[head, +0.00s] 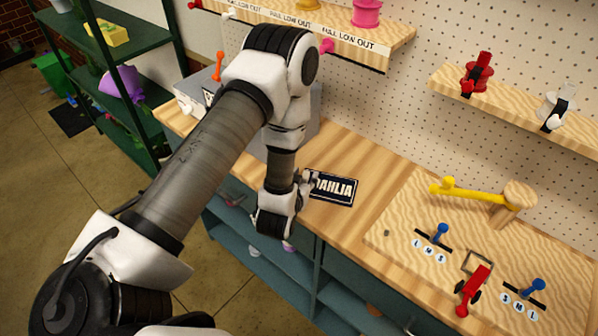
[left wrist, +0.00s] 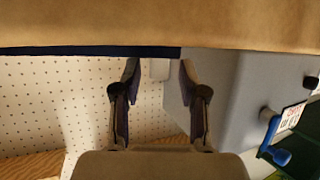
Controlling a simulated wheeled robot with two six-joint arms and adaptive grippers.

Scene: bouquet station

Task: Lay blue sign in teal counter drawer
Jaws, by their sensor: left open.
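The blue sign (head: 335,190), dark with white letters reading "DAHLIA", lies flat on the wooden counter. In the left wrist view a dark blue strip (left wrist: 90,51) along the wood edge looks like the sign seen edge-on. My left gripper (head: 308,181) is at the sign's left end, partly overlapping it; I cannot tell if it touches. In the left wrist view its two fingers (left wrist: 158,75) are apart with nothing between them. The teal counter front (head: 352,282) shows below the wooden top; my arm hides part of it, and I cannot make out an open drawer. My right gripper is out of view.
A grey box (head: 305,118) stands behind my left arm. To the right is a wooden board (head: 400,235) with blue levers (head: 439,233), a red lever (head: 473,290) and a yellow lever (head: 465,192). Shelves hang on the pegboard (head: 400,110). Counter between sign and board is clear.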

